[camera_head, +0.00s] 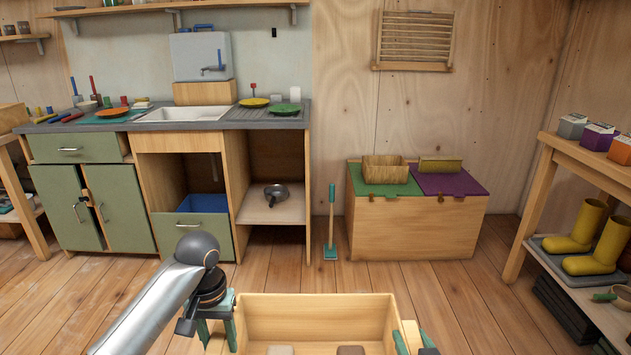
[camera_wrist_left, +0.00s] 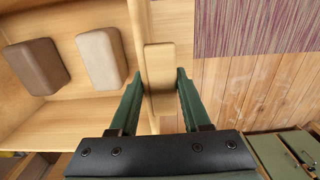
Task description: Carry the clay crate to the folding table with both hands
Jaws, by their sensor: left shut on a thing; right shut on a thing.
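The clay crate (camera_head: 315,308) is a light wooden box at the bottom centre of the head view, its near part cut off by the frame. In the left wrist view the crate (camera_wrist_left: 72,102) holds a dark brown clay block (camera_wrist_left: 36,66) and a beige one (camera_wrist_left: 102,58). My left gripper (camera_head: 217,325) is at the crate's left end, its green fingers (camera_wrist_left: 158,98) on either side of a wooden handle (camera_wrist_left: 160,65). My right gripper (camera_head: 414,340) is shut on the handle at the right end, partly cut off. I cannot identify the folding table in view.
Ahead is open plank floor (camera_head: 400,285). A wooden chest (camera_head: 420,230) stands by the back wall, with a teal-handled tool (camera_head: 331,225) beside it. Green kitchen cabinets (camera_head: 118,205) stand at left. A shelf bench (camera_head: 590,165) with yellow boots (camera_head: 610,245) is at right.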

